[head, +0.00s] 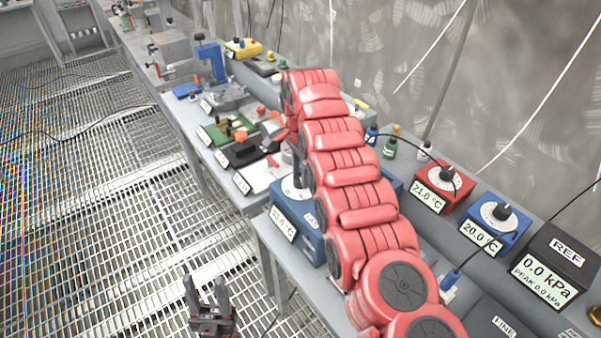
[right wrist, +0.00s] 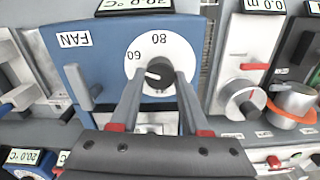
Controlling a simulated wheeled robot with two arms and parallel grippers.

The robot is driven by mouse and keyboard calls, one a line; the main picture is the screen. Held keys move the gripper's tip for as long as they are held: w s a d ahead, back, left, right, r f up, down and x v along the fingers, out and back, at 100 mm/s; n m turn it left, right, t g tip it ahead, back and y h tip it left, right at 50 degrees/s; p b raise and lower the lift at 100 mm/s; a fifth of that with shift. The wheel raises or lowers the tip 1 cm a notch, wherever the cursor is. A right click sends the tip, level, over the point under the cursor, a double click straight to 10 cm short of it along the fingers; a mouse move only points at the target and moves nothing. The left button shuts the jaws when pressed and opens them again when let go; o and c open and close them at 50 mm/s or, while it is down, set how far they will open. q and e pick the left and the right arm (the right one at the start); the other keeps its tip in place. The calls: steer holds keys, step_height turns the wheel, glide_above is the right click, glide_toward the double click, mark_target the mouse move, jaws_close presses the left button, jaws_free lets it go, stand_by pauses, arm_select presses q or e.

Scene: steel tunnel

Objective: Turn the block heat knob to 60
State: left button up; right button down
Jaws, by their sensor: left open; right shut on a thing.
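The blue heater box (right wrist: 92,55) carries a FAN label and a white dial (right wrist: 185,48) with 60 and 80 readable, upside down in the right wrist view. My right gripper (right wrist: 159,78) is shut on the dark knob (right wrist: 158,68) at the dial's centre, one finger on each side. The knob's white pointer faces left, a little below the 60 mark in the picture. In the head view the blue box (head: 312,245) is partly behind my red right arm, which hides the knob. My left gripper (head: 206,284) is open and empty over the grating floor.
A red box (head: 444,188) reading 21.0 °C and another blue box (head: 494,220) reading 20.0 °C stand to the right. A lever (right wrist: 80,85) sits beside the dial.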

steer(key=shift+w+r+m, duration=0.1)
steer(key=shift+m, duration=0.5)
steer(key=shift+c, duration=1.9)
jaws_free()
step_height(320, 180, up, 3)
steer(key=shift+d+f+p, duration=0.1)
steer(key=shift+p, duration=0.3)
step_height(320, 180, up, 15)
steer(key=p, duration=1.4)
steer(key=shift+f, duration=0.2)
